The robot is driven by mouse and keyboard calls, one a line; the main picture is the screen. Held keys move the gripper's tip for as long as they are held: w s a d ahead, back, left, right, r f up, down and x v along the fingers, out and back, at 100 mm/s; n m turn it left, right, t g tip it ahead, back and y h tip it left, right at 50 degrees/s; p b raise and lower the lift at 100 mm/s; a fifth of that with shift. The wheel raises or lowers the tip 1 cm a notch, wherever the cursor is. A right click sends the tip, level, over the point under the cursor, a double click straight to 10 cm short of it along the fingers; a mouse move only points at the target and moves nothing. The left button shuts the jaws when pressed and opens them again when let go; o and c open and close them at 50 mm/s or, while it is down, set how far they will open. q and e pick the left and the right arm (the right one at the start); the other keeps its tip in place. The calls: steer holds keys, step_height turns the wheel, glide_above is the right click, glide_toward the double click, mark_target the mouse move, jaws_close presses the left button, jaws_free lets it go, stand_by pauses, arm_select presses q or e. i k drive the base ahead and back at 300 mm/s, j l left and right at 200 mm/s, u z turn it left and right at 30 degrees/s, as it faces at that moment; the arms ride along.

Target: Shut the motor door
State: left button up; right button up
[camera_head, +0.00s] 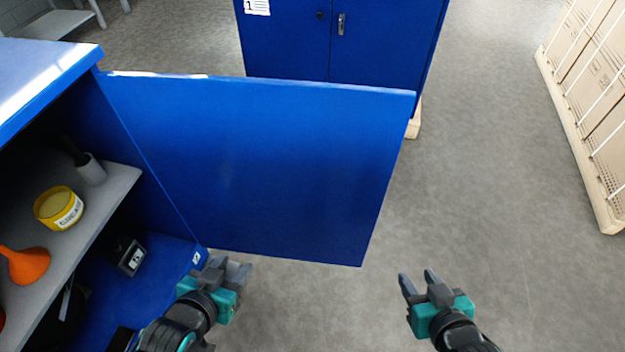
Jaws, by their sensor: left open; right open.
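A blue cabinet (40,75) stands open at the left. Its blue door (260,165) is hinged on the cabinet's far side and stands wide open, reaching out to the right. My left gripper (228,270) is open and empty, near the cabinet's lower front edge, just below the hinge end of the door in the picture. I cannot tell whether it touches anything. My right gripper (418,280) is open and empty, right of and below the door's free lower corner, apart from it.
On the cabinet's grey shelf (115,185) are a yellow tin (58,208), an orange funnel (25,265) and a grey cup (91,170). Another blue cabinet (350,40) stands behind the door. Strapped boxes on a pallet (590,165) stand at the right. The grey floor (480,180) between is clear.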

mark_target(280, 168)
steer(key=l+z, duration=0.15)
steer(key=z, duration=0.2)
steer(key=l+z, duration=0.1)
steer(key=z, duration=0.25)
steer(key=l+z, duration=0.1)
steer(key=z, duration=0.25)
steer(key=i+l+z, duration=0.3)
steer(key=i+l, duration=0.45)
steer(key=i+l+u, duration=0.3)
steer(key=i, duration=0.2)
steer(key=i+l+u, duration=0.3)
steer(key=i, duration=0.2)
steer(key=i+u, duration=0.1)
steer(key=u, duration=0.3)
steer(key=i+u, duration=0.1)
steer(key=u, duration=0.25)
steer(key=i+u, duration=0.1)
steer(key=u, duration=0.65)
steer(key=i+u, duration=0.1)
steer(key=u, duration=0.4)
steer(key=i+l+u, duration=0.15)
steer(key=u, duration=0.35)
steer(key=l+u, duration=0.15)
steer(key=u, duration=0.35)
steer(key=i+l+u, duration=0.25)
steer(key=u, duration=0.2)
steer(key=i+l+u, duration=0.2)
steer(key=u, duration=0.25)
